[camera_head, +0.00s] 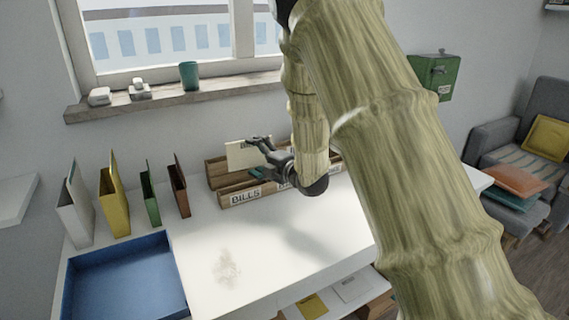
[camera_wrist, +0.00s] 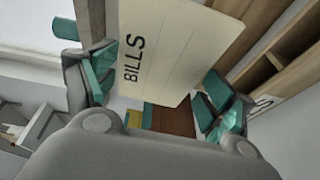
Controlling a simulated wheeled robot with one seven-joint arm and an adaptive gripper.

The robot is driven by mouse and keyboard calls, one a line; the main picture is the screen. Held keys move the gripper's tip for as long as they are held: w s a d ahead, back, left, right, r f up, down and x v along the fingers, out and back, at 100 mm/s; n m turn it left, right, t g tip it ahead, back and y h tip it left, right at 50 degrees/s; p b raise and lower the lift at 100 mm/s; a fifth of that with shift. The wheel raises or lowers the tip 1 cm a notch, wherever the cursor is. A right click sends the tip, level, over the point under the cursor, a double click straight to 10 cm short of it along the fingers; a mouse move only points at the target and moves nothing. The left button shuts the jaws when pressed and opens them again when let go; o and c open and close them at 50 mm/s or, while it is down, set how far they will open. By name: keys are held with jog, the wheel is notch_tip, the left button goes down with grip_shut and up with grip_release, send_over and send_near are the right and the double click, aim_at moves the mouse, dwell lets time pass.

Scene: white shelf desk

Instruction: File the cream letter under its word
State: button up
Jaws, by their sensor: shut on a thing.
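The cream letter (camera_head: 237,157) is held upright by my gripper (camera_head: 257,157) above the left end of a wooden sorter (camera_head: 216,176). In the wrist view the letter (camera_wrist: 185,50) stands between the teal finger pads of my gripper (camera_wrist: 158,98) and bears the word BILLS. The sorter stands at the back of the white desk. Its left front label (camera_head: 245,196) also reads BILLS. My gripper and arm hide most of the other labels and the sorter's right part. From these views I cannot tell whether the letter's lower edge is inside a compartment.
Several upright folders, including a yellow one (camera_head: 114,198), stand left of the sorter. A blue tray (camera_head: 120,280) lies at the desk's front left. The windowsill (camera_head: 160,101) behind holds a teal cup (camera_head: 189,76). The desk top (camera_head: 255,255) in front of the sorter is clear.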

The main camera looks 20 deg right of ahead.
aim_at(240, 157)
jog(key=shift+w+a+n+y, duration=0.1)
jog(key=shift+a+n+y, duration=0.65)
jog(key=shift+a, duration=0.8)
jog(key=shift+f+b, duration=0.2)
jog(key=shift+b, duration=0.3)
